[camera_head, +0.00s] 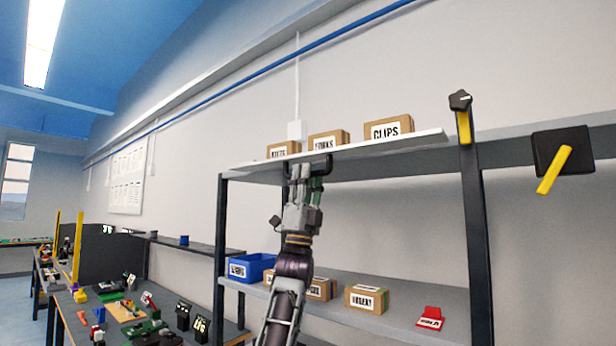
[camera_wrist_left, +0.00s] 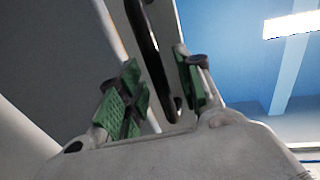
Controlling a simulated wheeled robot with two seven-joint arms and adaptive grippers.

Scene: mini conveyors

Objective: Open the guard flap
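My left gripper (camera_head: 305,170) is raised just below the panel at the handle. In the wrist view its green-padded fingers (camera_wrist_left: 158,88) stand apart, one on each side of the bar, with gaps visible. I cannot tell if either finger touches it. My right gripper is out of view.
Cardboard boxes, one marked CLIPS (camera_head: 388,128), stand above the panel. The lower shelf holds a blue bin (camera_head: 250,268), cartons (camera_head: 366,299) and a red item (camera_head: 430,317). Dark rack posts (camera_head: 476,240) flank the opening. A yellow-handled switch (camera_head: 553,170) is at right.

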